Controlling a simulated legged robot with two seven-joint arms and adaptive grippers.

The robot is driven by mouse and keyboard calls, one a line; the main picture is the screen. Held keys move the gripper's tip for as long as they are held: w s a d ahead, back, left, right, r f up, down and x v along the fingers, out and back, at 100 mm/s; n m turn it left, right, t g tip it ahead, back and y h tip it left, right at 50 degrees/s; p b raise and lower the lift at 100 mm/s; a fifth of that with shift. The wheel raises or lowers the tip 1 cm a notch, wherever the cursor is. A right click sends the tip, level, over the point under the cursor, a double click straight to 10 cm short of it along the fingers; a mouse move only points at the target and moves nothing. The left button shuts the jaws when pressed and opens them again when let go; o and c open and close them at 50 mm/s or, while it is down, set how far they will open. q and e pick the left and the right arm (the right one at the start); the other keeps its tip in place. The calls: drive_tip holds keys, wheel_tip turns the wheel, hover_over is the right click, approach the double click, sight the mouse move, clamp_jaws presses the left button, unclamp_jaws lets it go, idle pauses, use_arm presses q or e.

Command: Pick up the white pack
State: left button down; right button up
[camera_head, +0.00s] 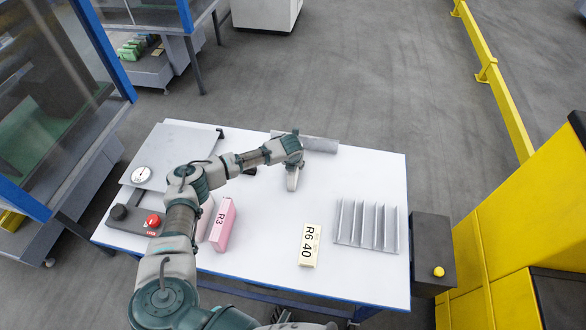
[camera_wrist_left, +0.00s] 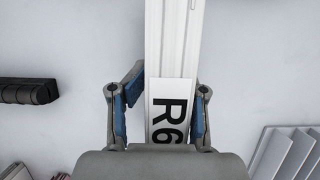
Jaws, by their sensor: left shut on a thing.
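In the left wrist view, a long white ribbed pack (camera_wrist_left: 172,45) with an "R6" label lies between the fingers of my left gripper (camera_wrist_left: 160,118), which is shut on it. The pack runs away from me past the top of that view. In the head view, my left gripper (camera_head: 292,182) is low over the middle of the white table (camera_head: 365,170). There the held pack is not clearly seen, and I cannot tell whether it touches the table. My right gripper is not in view.
A pink "R3" pack (camera_head: 222,225) stands left of the gripper. A grey slotted rack (camera_head: 367,224) is at the right, and a grey slab (camera_head: 318,144) lies at the back. A control box with a red button (camera_head: 153,221) sits at the left edge.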

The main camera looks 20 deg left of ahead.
use_arm(q)
drive_tip(key=shift+s+d, duration=0.1)
drive_tip(key=shift+d, duration=0.65)
drive_tip(key=shift+a+r, duration=0.25)
drive_tip(key=shift+a, duration=0.15)
drive_tip(key=shift+a+r, duration=0.15)
drive_tip(key=shift+r, duration=0.15)
drive_tip(key=shift+w+a+r, duration=0.1)
drive_tip(key=shift+r, duration=0.55)
drive_tip(key=shift+w+a+r, duration=0.1)
drive_tip(key=shift+r, duration=0.5)
drive_tip(key=s+d+r+p, duration=0.1)
drive_tip(key=s+d, duration=0.9)
drive_tip(key=s, duration=0.2)
drive_tip(key=shift+s+d+r, duration=0.3)
drive_tip(key=shift+s+d, duration=0.05)
drive_tip(key=shift+d, duration=0.05)
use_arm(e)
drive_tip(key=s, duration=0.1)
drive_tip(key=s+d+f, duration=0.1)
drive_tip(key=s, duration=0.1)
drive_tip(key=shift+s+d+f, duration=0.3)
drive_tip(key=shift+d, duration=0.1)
